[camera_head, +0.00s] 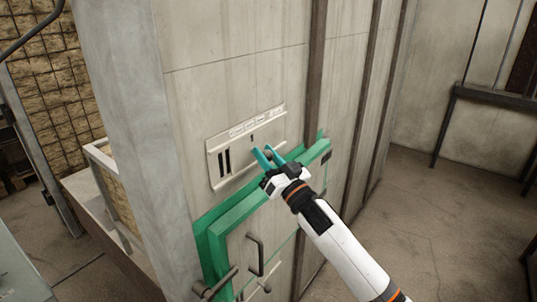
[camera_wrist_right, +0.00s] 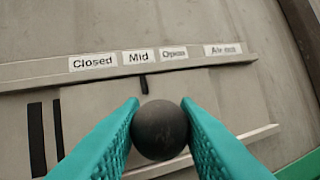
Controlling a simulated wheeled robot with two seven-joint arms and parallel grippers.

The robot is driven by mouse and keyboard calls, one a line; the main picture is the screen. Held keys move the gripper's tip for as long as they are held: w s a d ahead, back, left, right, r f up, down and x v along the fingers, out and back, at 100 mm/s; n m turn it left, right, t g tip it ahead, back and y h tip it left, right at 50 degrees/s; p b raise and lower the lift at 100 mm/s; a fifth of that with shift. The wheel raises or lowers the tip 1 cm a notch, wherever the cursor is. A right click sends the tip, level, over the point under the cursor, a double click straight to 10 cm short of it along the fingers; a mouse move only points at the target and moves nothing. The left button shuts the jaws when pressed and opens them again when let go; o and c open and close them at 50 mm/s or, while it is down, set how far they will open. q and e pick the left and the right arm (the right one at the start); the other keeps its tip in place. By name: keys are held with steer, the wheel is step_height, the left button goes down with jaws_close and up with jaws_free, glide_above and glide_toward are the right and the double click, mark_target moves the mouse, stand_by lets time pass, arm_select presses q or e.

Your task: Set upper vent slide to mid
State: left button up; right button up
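The vent slide panel (camera_head: 222,171) is a pale metal plate on the wall above a green-framed door. In the right wrist view, the labels Closed (camera_wrist_right: 93,62), Mid (camera_wrist_right: 138,57) and Open (camera_wrist_right: 174,53) run along its upper strip. A short black pointer mark (camera_wrist_right: 143,84) stands below the right part of the Mid label. A round dark knob (camera_wrist_right: 160,131) sits just below it, between the teal fingers of my right gripper (camera_wrist_right: 161,106). Both fingers appear to touch the knob's sides. My right gripper (camera_head: 267,154) reaches the panel from the lower right. My left gripper is not in view.
The green door frame (camera_head: 215,240) with a dark handle (camera_head: 255,255) lies below the panel. A fourth label (camera_wrist_right: 222,49) is at the strip's right end. Two dark slots (camera_head: 224,161) are on the panel's left. Open floor (camera_head: 425,235) lies to the right.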

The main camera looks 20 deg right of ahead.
steer(key=o, duration=0.4)
steer(key=shift+o, duration=0.2)
steer(key=b+v, duration=0.4)
steer(key=v, duration=0.8)
